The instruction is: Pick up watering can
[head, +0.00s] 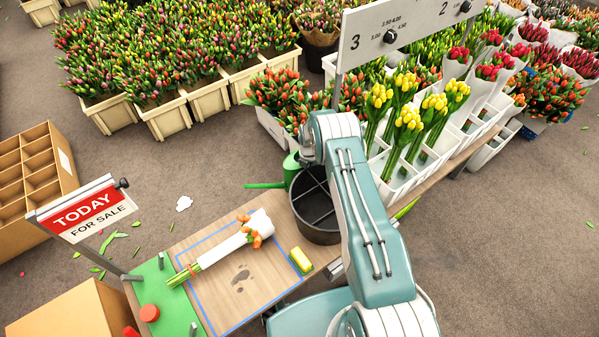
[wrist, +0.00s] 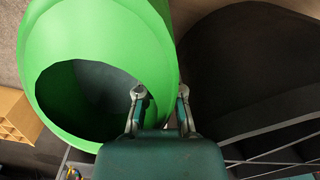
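The green watering can (head: 291,166) stands behind the work table in the head view, its thin spout pointing left, partly hidden by my arm. In the wrist view the watering can (wrist: 105,50) fills the upper left, with its dark round opening facing the camera. My gripper (wrist: 161,94) is at the can's right side, with its two fingers apart. The left finger overlaps the can's opening and the right finger is by its outer edge, with green wall showing between them. I cannot tell whether either finger touches it. The head view hides my gripper behind my arm.
A dark divided bucket (head: 316,210) is right beside the can; it also fills the right of the wrist view (wrist: 250,60). The table (head: 262,283) holds a wrapped tulip bunch (head: 225,248) and a yellow block (head: 301,260). White tulip racks (head: 400,175) stand to the right.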

